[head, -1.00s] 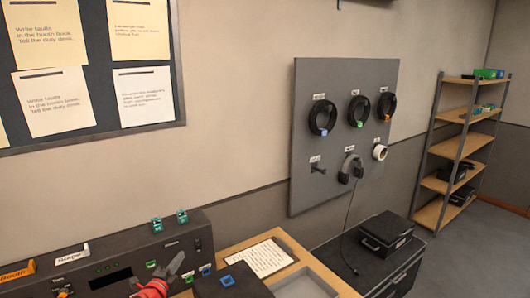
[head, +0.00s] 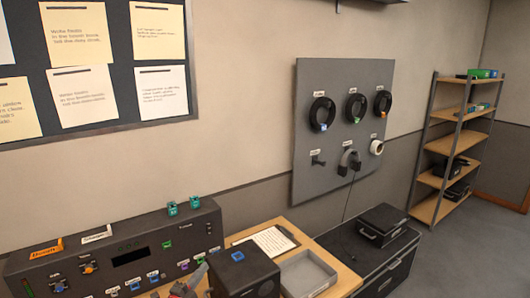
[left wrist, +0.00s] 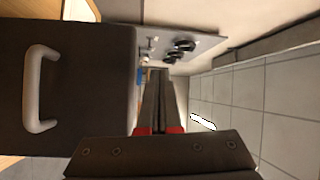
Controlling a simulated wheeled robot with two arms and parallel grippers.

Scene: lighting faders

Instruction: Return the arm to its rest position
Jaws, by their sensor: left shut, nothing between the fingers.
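My left gripper (head: 194,276) shows at the bottom edge of the head view, in front of the dark fader desk (head: 132,258). Only its grey fingers and a bit of red show there; the rest is cut off by the frame. In the left wrist view, the gripper's fingers (left wrist: 158,76) lie together, shut, with red parts at their base and nothing between them. The fader desk carries several coloured faders and a small dark screen. My right gripper is in neither view.
A black box (head: 243,272) stands close right of my left gripper. A grey tray (head: 306,272) and a clipboard (head: 266,242) lie on the wooden desk.

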